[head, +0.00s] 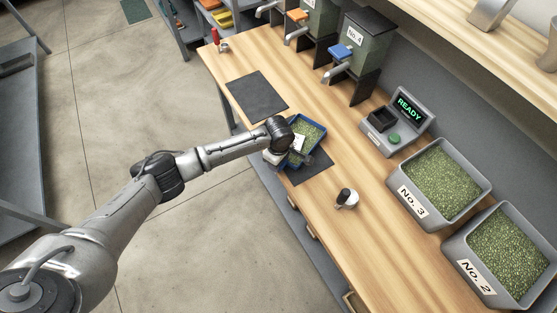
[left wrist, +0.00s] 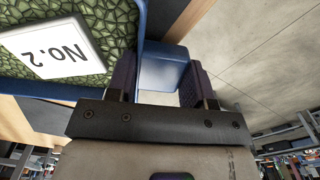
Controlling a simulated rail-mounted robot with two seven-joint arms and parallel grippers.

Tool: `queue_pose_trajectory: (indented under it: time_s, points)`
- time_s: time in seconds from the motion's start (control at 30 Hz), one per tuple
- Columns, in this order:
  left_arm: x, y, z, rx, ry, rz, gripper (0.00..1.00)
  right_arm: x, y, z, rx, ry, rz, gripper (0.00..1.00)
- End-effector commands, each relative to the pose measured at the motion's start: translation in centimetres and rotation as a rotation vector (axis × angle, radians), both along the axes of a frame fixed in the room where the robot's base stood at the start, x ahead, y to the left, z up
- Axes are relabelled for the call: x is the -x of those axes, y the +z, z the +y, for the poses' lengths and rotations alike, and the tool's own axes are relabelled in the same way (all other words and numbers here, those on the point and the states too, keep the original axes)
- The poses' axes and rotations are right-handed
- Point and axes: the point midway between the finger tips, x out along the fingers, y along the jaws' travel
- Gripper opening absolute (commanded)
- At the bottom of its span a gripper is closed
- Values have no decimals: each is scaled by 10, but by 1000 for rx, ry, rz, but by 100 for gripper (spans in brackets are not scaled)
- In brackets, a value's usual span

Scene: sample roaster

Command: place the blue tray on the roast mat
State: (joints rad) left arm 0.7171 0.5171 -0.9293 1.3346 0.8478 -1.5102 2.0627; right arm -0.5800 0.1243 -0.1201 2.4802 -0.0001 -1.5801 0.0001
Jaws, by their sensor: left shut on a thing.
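The blue tray (head: 322,128) holds green beans and a white card; the card reads No. 2 in the left wrist view, where the tray's blue rim (left wrist: 40,88) fills the upper left. My left gripper (head: 273,156) is shut on the tray's blue grip tab (left wrist: 163,72), with one dark finger on each side. A dark mat (head: 316,165) lies on the bench under or just beyond the tray, partly hidden by it. I cannot tell whether the tray touches it. A second dark mat (head: 257,97) lies bare farther back. Neither mat shows a label. My right gripper is not in view.
A small metal cup with a black knob (head: 346,198) stands near the mat. A grey device (head: 397,120) reading READY and bean bins No. 3 (head: 440,180) and No. 2 (head: 508,250) line the right side. Dispensers (head: 359,55) and a red item (head: 216,38) stand farther back.

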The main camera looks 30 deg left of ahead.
Motion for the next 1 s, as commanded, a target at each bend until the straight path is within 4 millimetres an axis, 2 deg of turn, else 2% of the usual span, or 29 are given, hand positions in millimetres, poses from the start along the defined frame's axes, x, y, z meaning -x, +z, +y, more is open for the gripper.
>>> queue_pose_trajectory:
  time_s: [0.27,0.3,0.57,0.87,1.0]
  points:
    - [0,-1,0,1,1,-1,14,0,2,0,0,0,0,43]
    - [0,-2,0,1,1,0,48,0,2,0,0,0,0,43]
    - [0,-2,0,1,1,-1,73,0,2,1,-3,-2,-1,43]
    - [-1,0,0,0,-1,-2,73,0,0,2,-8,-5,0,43]
    - [-1,18,0,2,0,-3,73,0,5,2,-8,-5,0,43]
